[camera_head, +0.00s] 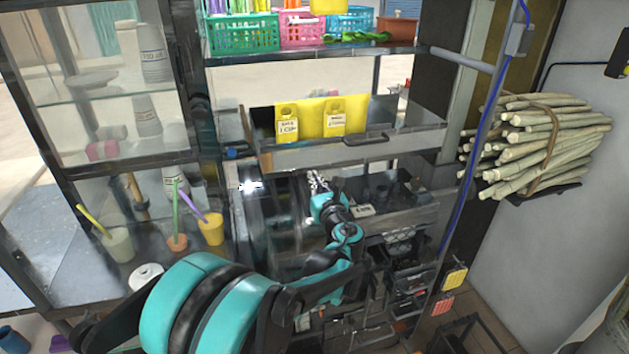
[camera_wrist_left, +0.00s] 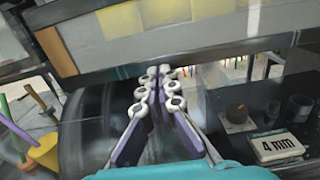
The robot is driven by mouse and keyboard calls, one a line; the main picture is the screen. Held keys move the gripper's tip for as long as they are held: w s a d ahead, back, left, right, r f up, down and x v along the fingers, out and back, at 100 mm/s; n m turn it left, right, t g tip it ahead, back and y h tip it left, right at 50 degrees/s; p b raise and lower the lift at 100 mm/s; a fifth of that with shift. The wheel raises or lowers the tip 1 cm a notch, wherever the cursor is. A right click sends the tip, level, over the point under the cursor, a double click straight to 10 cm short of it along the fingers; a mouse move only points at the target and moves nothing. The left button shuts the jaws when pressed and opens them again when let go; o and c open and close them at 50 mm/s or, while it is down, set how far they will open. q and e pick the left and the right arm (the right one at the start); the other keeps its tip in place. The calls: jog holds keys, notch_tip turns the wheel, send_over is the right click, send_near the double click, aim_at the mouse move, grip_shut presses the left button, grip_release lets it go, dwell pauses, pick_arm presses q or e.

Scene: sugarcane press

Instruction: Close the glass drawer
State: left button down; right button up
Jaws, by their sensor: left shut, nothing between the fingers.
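The drawer (camera_head: 300,156) has a pale metal front with a dark handle (camera_head: 366,138). It stands pulled out under the shelf, and yellow labelled pieces (camera_head: 325,117) show inside above its front. In the left wrist view its front (camera_wrist_left: 200,55) crosses the top of the picture. My left gripper (camera_head: 316,182) is just below the drawer front, left of the handle. In the wrist view its fingers (camera_wrist_left: 160,75) are together with nothing between them, pointing toward the drawer's underside. I cannot tell whether the fingertips touch it. My right gripper is not in view.
Below the drawer is a dark machine top with a "4 mm" label (camera_wrist_left: 278,146) and a knob (camera_wrist_left: 237,113). Coloured baskets (camera_head: 242,32) sit on the shelf above. Cups with straws (camera_head: 210,229) stand left, and bundled canes (camera_head: 535,145) hang right.

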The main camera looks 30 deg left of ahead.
pick_arm(q)
jog(key=shift+w+a, duration=0.1)
jog(key=shift+a, duration=0.05)
jog(key=x, duration=1.6)
jog(key=shift+p, duration=0.35)
